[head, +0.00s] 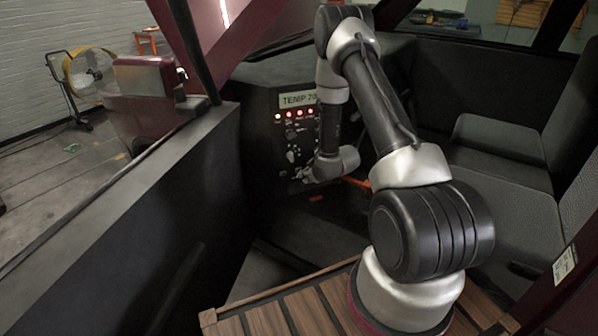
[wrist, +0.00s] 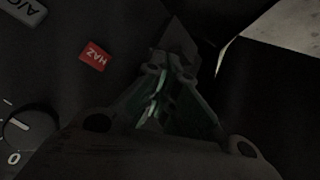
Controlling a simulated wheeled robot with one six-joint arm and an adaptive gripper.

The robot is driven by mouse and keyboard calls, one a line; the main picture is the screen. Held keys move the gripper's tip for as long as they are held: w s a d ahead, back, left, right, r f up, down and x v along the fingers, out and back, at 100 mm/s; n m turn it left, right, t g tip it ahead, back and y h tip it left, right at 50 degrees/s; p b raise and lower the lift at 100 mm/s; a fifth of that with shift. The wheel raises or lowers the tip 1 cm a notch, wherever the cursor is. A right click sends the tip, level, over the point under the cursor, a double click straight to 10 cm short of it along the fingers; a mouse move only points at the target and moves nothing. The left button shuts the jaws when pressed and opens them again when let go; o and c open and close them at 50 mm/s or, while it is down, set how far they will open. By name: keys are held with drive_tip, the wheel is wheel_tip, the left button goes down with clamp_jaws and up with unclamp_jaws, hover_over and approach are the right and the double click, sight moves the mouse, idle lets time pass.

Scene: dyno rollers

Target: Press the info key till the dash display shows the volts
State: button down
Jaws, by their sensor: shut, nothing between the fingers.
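The dash display (head: 297,99) is lit and reads "TEMP 70", its right end hidden behind my arm. Below it the dark dash panel (head: 284,137) carries a row of small lights, knobs and keys. I cannot pick out a key marked info in either view. My gripper (head: 298,175) is low in front of the panel, shut and empty. In the wrist view my gripper (wrist: 178,38) points past the red HAZ key (wrist: 95,57), which lies to its left. I cannot tell whether the fingertips touch anything.
In the wrist view, part of an A/C key (wrist: 26,11) shows top left and a knob (wrist: 28,132) with a 0 lower left. The door (head: 150,215) flanks the dash on the left and seats (head: 500,145) on the right. A slatted wooden platform (head: 290,312) lies in front.

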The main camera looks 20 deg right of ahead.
drive_tip(key=shift+w, duration=0.6)
idle(0.7)
drive_tip(key=shift+s, duration=0.8)
drive_tip(key=shift+s+a, duration=0.1)
drive_tip(key=shift+s, duration=2.4)
